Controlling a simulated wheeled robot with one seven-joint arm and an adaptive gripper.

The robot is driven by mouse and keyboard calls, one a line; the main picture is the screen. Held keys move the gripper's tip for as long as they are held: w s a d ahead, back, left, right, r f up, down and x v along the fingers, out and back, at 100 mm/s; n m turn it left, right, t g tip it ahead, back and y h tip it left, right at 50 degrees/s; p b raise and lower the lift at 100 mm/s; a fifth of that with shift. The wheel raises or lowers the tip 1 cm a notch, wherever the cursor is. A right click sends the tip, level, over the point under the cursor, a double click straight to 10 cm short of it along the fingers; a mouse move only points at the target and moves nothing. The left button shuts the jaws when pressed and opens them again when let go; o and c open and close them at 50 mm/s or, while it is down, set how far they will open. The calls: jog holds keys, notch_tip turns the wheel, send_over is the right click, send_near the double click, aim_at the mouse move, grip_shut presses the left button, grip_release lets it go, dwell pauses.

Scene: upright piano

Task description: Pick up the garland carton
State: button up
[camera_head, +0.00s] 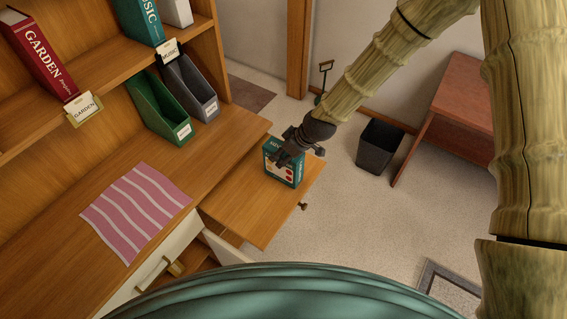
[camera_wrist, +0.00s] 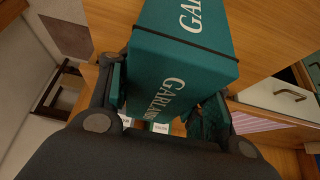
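The garland carton (camera_head: 284,164) is a teal box with a pale picture panel on one side. It stands on the pulled-out wooden board beside the desk. In the wrist view the carton (camera_wrist: 185,70) fills the upper middle, with GARLAND in white letters and a dark band across it.
The desk bears a pink striped cloth (camera_head: 137,212), a green file holder (camera_head: 158,108) and a grey file holder (camera_head: 191,88). Shelves with a red garden book (camera_head: 41,52) rise at the left. A dark bin (camera_head: 379,146) and a reddish table (camera_head: 455,110) stand on the right.

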grip_shut()
